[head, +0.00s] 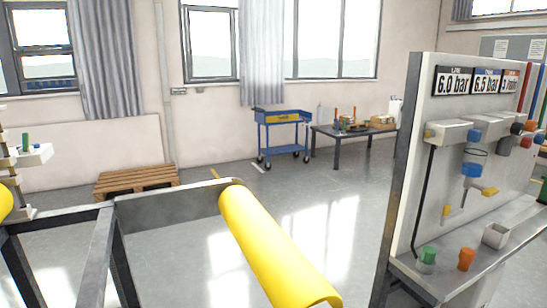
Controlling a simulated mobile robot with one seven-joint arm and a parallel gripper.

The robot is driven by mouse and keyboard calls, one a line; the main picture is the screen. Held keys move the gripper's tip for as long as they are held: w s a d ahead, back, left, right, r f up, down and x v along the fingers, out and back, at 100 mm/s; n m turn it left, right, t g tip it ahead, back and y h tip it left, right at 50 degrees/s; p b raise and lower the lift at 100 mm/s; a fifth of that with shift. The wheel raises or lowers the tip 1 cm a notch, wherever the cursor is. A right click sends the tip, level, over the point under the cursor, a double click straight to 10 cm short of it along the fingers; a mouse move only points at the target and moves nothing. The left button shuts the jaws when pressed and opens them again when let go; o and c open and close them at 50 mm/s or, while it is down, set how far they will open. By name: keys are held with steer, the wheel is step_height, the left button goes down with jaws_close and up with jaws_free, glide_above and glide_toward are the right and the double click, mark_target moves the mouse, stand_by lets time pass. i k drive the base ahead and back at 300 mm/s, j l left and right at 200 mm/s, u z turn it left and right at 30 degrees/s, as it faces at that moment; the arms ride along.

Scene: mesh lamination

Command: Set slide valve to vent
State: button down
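An upright grey panel (416,158) stands at the right with several valves and fittings on its face. Below are a blue-ended fitting (471,170), a small yellow handle (446,210) and another yellow handle (490,191). I cannot tell which of these is the slide valve, nor its position. My gripper is not in view.
The panel's shelf (475,251) holds a green-capped pot (428,258), an orange piece (466,259) and a small grey box (496,235). A yellow roller (272,245) on a dark frame fills the lower middle. A pallet (137,180), blue cart (282,130) and table (350,134) stand behind open floor.

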mark_target(472, 135)
steer(key=z, duration=0.95)
